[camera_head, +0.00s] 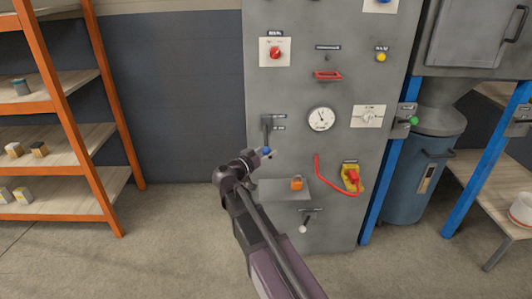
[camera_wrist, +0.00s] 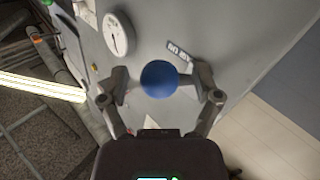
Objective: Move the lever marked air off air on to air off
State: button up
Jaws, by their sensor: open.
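The air lever (camera_head: 267,128) is on the grey cabinet's front, left of the dial, with two small dark labels beside it. Its arm hangs down and ends in a blue ball knob (camera_head: 266,151). A label (camera_wrist: 180,51), seen upside down and hard to read, lies just beyond the knob. In the head view my gripper (camera_head: 258,157) is at the knob, and its fingers partly hide the cabinet behind.
An orange-framed shelf (camera_head: 62,100) stands left, with clear floor between.

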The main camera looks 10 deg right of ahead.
grip_shut()
